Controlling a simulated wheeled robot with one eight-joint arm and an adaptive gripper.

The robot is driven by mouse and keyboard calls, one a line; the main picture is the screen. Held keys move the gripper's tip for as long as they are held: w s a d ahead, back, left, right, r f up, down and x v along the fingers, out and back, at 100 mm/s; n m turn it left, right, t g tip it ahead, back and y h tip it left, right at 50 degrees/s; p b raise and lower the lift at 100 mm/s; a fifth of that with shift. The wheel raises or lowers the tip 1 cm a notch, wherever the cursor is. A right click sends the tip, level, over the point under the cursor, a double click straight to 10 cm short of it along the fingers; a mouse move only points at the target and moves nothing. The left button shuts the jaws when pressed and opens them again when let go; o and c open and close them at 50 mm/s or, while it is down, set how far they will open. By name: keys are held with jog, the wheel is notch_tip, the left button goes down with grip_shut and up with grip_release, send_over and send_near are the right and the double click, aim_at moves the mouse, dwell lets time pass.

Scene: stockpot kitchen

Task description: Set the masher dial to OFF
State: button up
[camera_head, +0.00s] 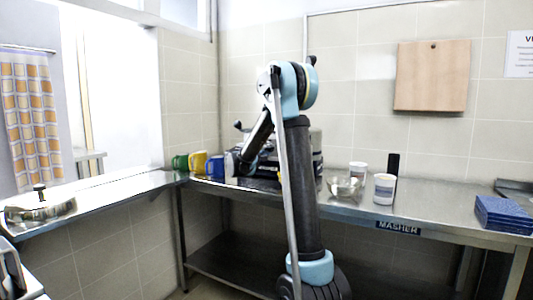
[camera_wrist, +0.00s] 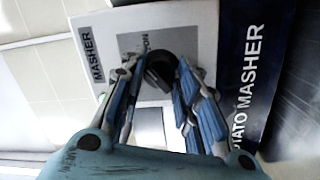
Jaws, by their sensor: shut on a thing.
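The masher dial is a round black knob (camera_wrist: 160,66) on a grey square plate (camera_wrist: 130,42) with partly covered lettering. My gripper (camera_wrist: 156,76) is shut on the knob, with one blue finger on each side of it. The fingers hide part of the plate, and I cannot read the dial's setting. The plate sits on a white panel marked MASHER (camera_wrist: 92,55), beside a dark blue strip reading "...ATO MASHER" (camera_wrist: 246,85). In the head view, the masher (camera_head: 317,150) stands on the steel counter, mostly behind my arm, and the dial is hidden.
Green (camera_head: 180,162), yellow (camera_head: 198,161) and blue mugs (camera_head: 215,167) stand left of the masher. A glass bowl (camera_head: 342,188) and a white cup (camera_head: 384,189) are to its right. Blue folded cloths (camera_head: 503,213) lie far right.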

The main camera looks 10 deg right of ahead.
jog(key=n, duration=0.3)
jog(key=n+t, duration=0.1)
jog(key=n, duration=0.7)
jog(key=shift+s+f+y, duration=0.1)
jog(key=shift+f+y, duration=0.15)
jog(key=shift+y, duration=0.15)
jog(key=shift+n+t, duration=0.3)
jog(key=o, duration=1.1)
jog(key=shift+c, duration=0.2)
jog(key=shift+s+a, duration=0.2)
jog(key=v, duration=1.1)
